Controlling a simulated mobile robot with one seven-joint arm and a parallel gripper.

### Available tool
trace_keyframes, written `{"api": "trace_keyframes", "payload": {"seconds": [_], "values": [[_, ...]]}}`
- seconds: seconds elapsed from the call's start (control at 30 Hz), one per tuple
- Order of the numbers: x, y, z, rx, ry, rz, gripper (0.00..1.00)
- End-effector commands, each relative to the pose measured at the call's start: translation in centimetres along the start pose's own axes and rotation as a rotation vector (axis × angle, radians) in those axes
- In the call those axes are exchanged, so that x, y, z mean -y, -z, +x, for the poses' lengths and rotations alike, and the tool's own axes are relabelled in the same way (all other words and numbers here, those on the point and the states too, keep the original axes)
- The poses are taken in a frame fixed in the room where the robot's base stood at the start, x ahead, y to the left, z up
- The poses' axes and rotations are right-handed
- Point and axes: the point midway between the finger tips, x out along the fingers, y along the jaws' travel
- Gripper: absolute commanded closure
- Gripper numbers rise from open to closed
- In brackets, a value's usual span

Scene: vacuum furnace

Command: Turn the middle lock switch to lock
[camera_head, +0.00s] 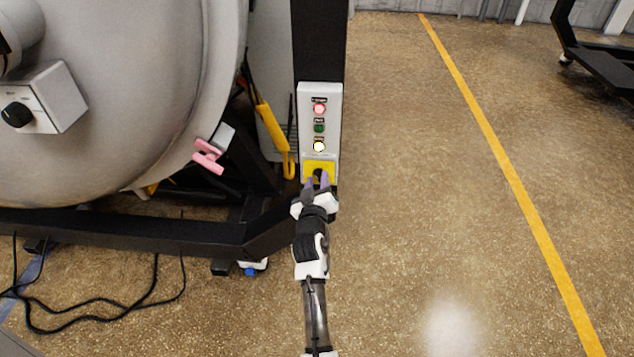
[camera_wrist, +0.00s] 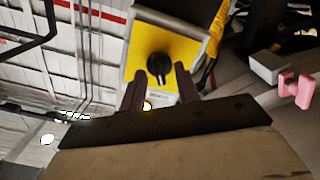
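A black rotary switch (camera_wrist: 159,66) sits on a yellow plate (camera_wrist: 186,50) in the wrist view. In the head view the yellow plate (camera_head: 331,167) is at the bottom of a grey control box, and the switch is mostly hidden by my fingers. My gripper (camera_head: 317,181) is in front of the plate. In the wrist view its two fingers (camera_wrist: 160,78) are apart, with the knob seen between and just beyond their tips. I cannot tell whether they touch it. The switch's markings are not readable.
The control box (camera_head: 334,110) carries a red light (camera_head: 319,109), a green one (camera_head: 319,128) and a bright yellow-white one (camera_head: 319,146). A pink handle (camera_head: 207,156) and the round furnace body (camera_head: 140,90) are at left. Open floor (camera_head: 430,200) lies to the right.

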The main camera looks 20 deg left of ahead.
Motion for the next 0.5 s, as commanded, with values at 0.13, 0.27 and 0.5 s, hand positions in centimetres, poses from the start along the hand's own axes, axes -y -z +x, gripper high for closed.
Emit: {"api": "trace_keyframes", "payload": {"seconds": [0.13,0.27,0.5], "values": [[0.0,0.0,0.0,0.0,0.0,0.001,0.68],[0.1,-0.1,-0.8,-0.001,0.0,0.001,0.68],[0.1,-0.3,-5.2,0.001,0.001,0.001,0.68]]}}
